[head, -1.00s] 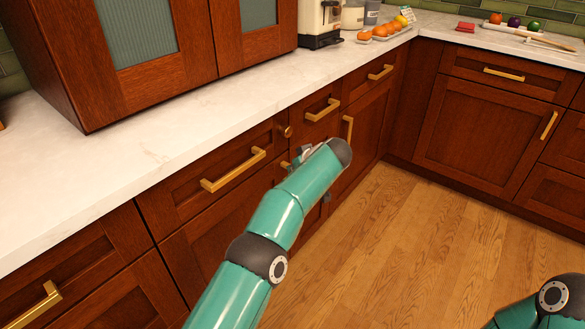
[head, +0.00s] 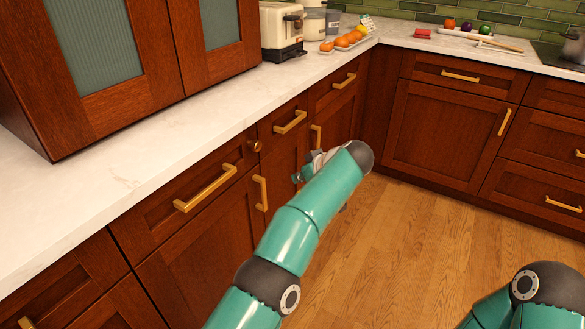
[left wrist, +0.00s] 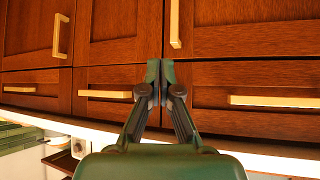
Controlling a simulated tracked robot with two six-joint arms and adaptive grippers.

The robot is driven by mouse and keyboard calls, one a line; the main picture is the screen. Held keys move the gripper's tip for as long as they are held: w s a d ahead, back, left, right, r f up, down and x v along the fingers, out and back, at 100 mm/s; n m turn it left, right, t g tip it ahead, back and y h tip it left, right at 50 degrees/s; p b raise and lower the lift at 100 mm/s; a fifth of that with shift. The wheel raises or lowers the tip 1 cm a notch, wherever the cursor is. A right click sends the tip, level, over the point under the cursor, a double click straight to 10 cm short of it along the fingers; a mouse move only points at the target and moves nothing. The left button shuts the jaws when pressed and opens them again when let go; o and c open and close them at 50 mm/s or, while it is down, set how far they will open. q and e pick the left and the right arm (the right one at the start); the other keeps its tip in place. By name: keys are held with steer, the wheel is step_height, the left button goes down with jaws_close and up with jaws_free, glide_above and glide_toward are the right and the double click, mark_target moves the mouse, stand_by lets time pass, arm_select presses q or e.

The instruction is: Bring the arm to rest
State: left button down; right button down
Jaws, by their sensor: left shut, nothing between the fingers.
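My left arm reaches from the bottom of the head view toward the lower cabinets. My left gripper (head: 308,172) is mostly hidden behind its own wrist there. In the left wrist view the left gripper (left wrist: 160,82) shows clearly, with its two fingertips together and nothing between them. It points at the wooden cabinet fronts, apparently without holding any handle. Part of my right arm shows at the bottom right of the head view; its gripper is out of frame.
Wooden drawers with gold handles (head: 206,188) run along the left under a white counter (head: 120,185). A toaster (head: 281,28) and a tray of oranges (head: 345,41) stand on the counter. The wooden floor (head: 400,240) is clear on the right.

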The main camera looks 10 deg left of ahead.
arm_select(q)
steer(key=a+f+n+g, duration=0.1)
steer(key=a, duration=0.8)
steer(key=g, duration=0.4)
glide_above(238, 218)
steer(key=s+d, duration=0.2)
steer(key=s, duration=0.3)
step_height(238, 218, down, 13)
steer(key=s+d+f+m+g+h, duration=0.1)
steer(key=s+f+m+g+h, duration=0.15)
steer(key=s+f, duration=0.7)
steer(key=s+d+f+m+g+h, duration=0.15)
steer(key=s+f+h, duration=0.25)
steer(key=s+f, duration=0.6)
steer(key=s+d+m+h, duration=0.15)
steer(key=s+d, duration=0.25)
steer(key=s, duration=0.7)
steer(key=s+d+m+h, duration=0.1)
steer(key=s+d+h, duration=0.3)
steer(key=s, duration=0.6)
step_height(238, 218, up, 21)
steer(key=w+m+t+y+p, duration=0.1)
steer(key=w+t+p, duration=0.1)
steer(key=p, duration=1.9)
steer(key=shift+w+t, duration=0.3)
steer(key=shift+w, duration=0.15)
